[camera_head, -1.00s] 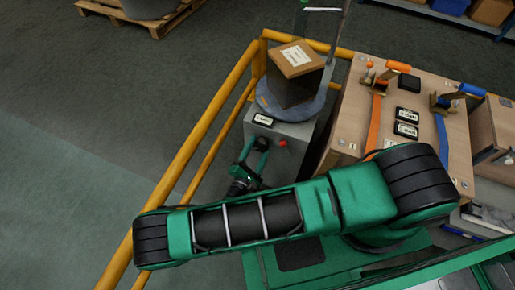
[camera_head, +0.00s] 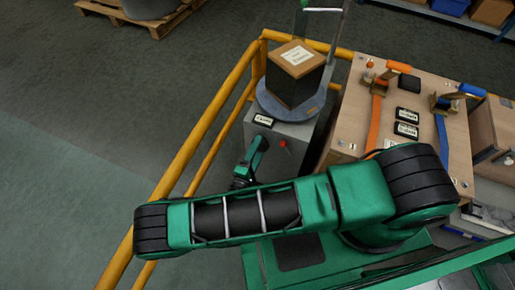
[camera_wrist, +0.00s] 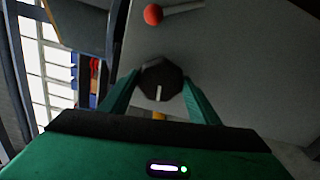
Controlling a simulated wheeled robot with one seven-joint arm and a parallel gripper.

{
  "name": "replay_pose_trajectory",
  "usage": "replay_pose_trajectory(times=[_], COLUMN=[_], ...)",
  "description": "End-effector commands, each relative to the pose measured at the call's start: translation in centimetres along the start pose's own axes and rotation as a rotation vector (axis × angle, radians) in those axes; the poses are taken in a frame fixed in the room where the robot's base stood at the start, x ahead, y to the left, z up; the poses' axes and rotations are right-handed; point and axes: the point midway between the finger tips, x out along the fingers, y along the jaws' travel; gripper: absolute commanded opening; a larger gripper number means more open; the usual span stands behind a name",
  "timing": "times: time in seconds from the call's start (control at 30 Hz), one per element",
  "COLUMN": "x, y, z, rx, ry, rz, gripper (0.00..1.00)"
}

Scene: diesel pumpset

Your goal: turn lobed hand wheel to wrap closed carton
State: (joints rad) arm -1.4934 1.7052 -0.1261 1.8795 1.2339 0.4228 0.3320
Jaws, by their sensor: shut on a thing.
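The lobed hand wheel (camera_wrist: 160,82) is a dark, many-sided knob with a pale mark, seen in the wrist view between my fingers. My gripper (camera_wrist: 160,88) is shut on it; in the head view my gripper (camera_head: 248,165) is at the front of the grey machine, partly hidden by my arm. The carton (camera_head: 295,75), brown with a white label on top and dark wrap around its sides, stands on the round grey turntable (camera_head: 275,104) of the grey machine (camera_head: 290,135).
A red knob on a lever (camera_wrist: 153,14) is close above the wheel, also on the machine front (camera_head: 283,143). Yellow rails (camera_head: 195,145) run left of and behind the machine. A wooden bench (camera_head: 425,105) with orange and blue straps stands to the right. The left floor is clear.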

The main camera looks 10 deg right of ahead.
Motion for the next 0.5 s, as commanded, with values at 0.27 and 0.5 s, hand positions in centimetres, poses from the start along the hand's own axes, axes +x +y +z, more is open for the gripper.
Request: replay_pose_trajectory(times=[0.27,0.5], x=[-0.11,-0.11], y=[-0.28,-0.29], z=[0.13,0.13], rx=[0.004,0.003], ry=[-0.002,-0.002], rz=[-0.006,-0.006], gripper=[0.33,0.74])
